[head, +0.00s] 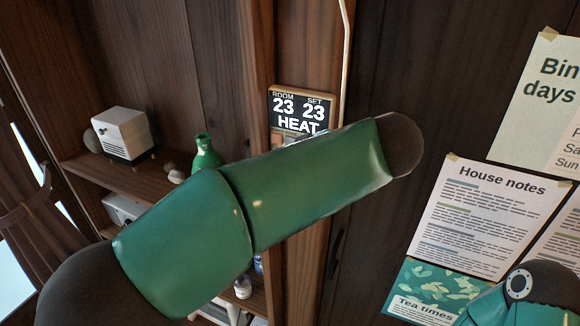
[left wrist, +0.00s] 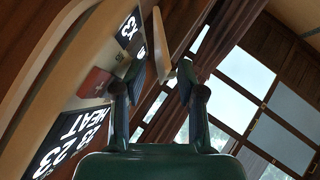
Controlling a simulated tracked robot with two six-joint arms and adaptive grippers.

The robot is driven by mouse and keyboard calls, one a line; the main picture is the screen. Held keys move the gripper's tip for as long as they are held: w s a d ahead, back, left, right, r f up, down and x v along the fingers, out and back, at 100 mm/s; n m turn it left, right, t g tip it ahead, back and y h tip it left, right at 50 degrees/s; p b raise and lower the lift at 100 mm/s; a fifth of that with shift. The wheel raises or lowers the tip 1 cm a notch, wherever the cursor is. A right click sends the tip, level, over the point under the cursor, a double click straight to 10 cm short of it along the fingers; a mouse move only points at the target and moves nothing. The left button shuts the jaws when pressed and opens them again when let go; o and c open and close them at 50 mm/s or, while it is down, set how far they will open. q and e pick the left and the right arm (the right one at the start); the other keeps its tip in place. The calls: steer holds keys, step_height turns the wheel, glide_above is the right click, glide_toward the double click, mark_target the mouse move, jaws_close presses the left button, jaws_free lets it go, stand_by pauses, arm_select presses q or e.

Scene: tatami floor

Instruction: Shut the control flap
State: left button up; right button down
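The wall control (head: 302,108) has a wooden frame and a dark display reading ROOM 23, SET 23, HEAT. My left arm hides its lower part in the head view. In the left wrist view the control (left wrist: 68,140) is on the left, turned sideways, with a reddish-brown patch beside the display. A pale slab, apparently the flap (left wrist: 160,45), stands out from the control. My left gripper (left wrist: 161,78) is open, its two fingertips apart, with the flap's edge showing between and beyond them. I cannot tell whether they touch it.
Shelves at left hold a white box (head: 123,134) and a green bottle (head: 205,153). A pale cable (head: 345,50) runs down beside the control. Papers, including House notes (head: 490,210), hang at right. Dark wood wall between is bare.

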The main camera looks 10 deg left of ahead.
arm_select(q)
steer(key=v, duration=0.7)
steer(key=shift+s+d, duration=0.2)
steer(key=shift+s, duration=0.05)
steer(key=shift+r, duration=0.1)
